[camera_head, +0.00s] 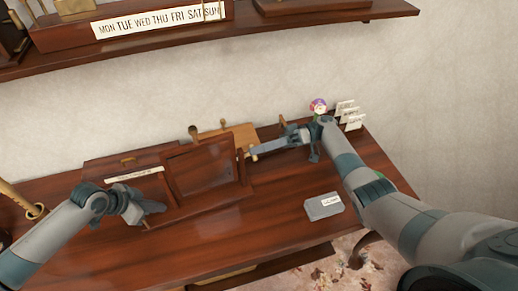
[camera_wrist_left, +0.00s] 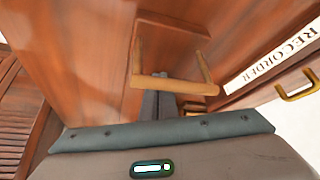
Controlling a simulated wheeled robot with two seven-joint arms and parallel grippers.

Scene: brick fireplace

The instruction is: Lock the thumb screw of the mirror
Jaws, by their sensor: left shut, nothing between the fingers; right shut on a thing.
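The mirror (camera_head: 207,168) is a dark wooden frame with a dark panel, standing tilted on the desk. A small pale knob (camera_head: 240,153), probably its thumb screw, shows at its right side. My right gripper (camera_head: 254,152) reaches in from the right and is shut on this knob; its fingertips cover part of it. My left gripper (camera_head: 157,208) is shut and empty at the front left of the mirror stand. In the left wrist view, its fingers (camera_wrist_left: 160,95) are together at a light wooden U-shaped handle (camera_wrist_left: 175,84), which crosses in front of them.
A wooden box with a white label (camera_head: 133,174) stands left of the mirror. A grey box (camera_head: 323,206) lies on the desk at right. Small white cards (camera_head: 349,115) and a colourful figurine (camera_head: 318,105) stand at the back right. The desk's front (camera_head: 200,240) is clear. A shelf (camera_head: 200,38) hangs above.

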